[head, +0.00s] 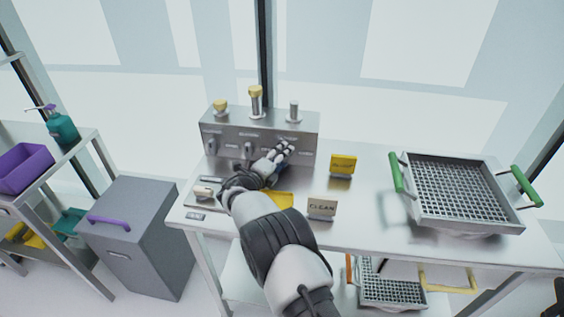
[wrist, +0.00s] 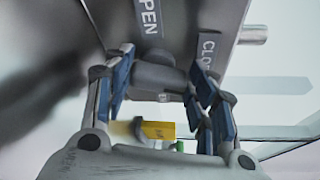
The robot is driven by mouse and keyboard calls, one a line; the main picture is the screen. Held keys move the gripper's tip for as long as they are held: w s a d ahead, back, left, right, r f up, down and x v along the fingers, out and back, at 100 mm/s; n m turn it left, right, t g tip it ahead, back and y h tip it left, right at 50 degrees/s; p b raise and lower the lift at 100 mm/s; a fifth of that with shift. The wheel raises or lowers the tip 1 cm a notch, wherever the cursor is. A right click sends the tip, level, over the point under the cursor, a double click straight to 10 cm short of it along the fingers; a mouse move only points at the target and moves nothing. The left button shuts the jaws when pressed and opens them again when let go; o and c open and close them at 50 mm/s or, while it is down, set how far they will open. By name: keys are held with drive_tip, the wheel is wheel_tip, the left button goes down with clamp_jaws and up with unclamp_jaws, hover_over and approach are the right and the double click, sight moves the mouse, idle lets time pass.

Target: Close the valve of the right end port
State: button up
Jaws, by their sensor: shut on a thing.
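A steel manifold box (head: 228,132) stands at the back left of the table, with three ports on top. The right end port (head: 294,111) is a bare post without a yellow cap. My gripper (head: 282,152) is at the right end of the box's front face and hides the valve there. In the wrist view, the grey valve handle (wrist: 160,74) lies between the blue-padded fingers of my gripper (wrist: 163,100), which is shut on it. An OPEN label (wrist: 149,16) and a partly hidden CLOSED label (wrist: 206,48) flank it. I cannot tell the handle's exact angle.
The left valve (head: 212,147) and middle valve (head: 249,150) are close by on the same face. A yellow sign (head: 343,165) and CLEAN sign (head: 322,208) stand to the right. A mesh basket (head: 409,208) with green handles is farther right. A grey bin (head: 140,240) stands left.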

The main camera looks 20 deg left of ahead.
drive_tip(key=shift+a+f+n+t+b, duration=0.15)
drive_tip(key=shift+n+t+b, duration=0.25)
drive_tip(key=shift+n+b, duration=0.45)
drive_tip(key=o, duration=1)
drive_tip(key=shift+o, duration=0.2)
